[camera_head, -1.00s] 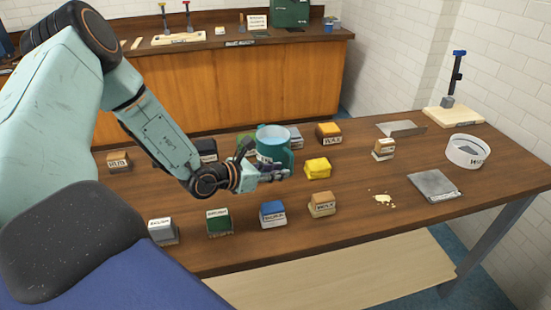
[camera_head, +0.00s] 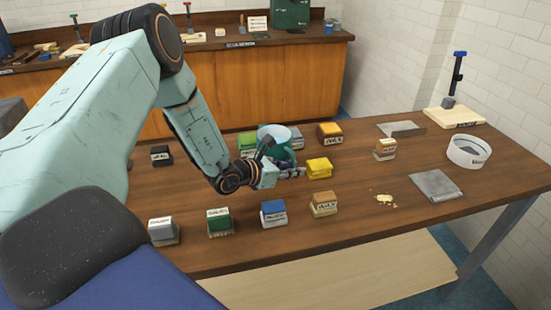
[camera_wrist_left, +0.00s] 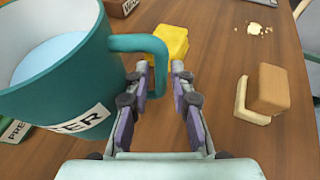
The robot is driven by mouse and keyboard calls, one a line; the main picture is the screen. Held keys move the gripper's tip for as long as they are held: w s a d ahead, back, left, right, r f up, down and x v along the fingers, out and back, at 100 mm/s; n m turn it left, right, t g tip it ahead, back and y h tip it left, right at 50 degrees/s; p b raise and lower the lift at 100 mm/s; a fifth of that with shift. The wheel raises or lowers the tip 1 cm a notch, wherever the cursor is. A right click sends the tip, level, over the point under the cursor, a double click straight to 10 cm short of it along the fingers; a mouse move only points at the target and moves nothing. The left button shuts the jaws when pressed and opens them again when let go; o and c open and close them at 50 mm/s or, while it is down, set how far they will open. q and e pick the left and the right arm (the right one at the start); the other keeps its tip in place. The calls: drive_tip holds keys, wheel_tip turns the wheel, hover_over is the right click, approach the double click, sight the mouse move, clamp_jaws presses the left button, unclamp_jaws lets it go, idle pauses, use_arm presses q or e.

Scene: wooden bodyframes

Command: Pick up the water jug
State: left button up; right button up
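The water jug (camera_head: 288,152) is teal, with pale blue water inside, and stands on the wooden table, partly hidden behind my left gripper (camera_head: 298,172) in the head view. In the left wrist view the jug (camera_wrist_left: 60,82) fills the upper left, with a white label ending in "TER" and its handle (camera_wrist_left: 140,43) pointing right. My left gripper (camera_wrist_left: 160,69) is open there, and the handle's outer part shows between its two fingers. The fingers do not look closed on it. My right gripper is not in view.
A yellow block (camera_head: 318,168) stands just right of the gripper. Blue (camera_head: 273,213), tan (camera_head: 323,204), green (camera_head: 219,221) and grey (camera_head: 162,230) labelled blocks line the front.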

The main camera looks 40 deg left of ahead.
sight(293, 153)
use_arm(q)
drive_tip(key=shift+d, duration=0.1)
drive_tip(key=shift+c, duration=1.4)
clamp_jaws()
drive_tip(key=shift+f, duration=0.1)
drive_tip(key=shift+r, duration=0.2)
drive_tip(key=shift+r, duration=0.35)
wheel_tip(293, 153, up, 8)
drive_tip(key=shift+r+p, duration=0.1)
drive_tip(key=shift+p, duration=0.55)
drive_tip(key=shift+w+r, duration=0.2)
drive_tip(key=shift+r, duration=0.25)
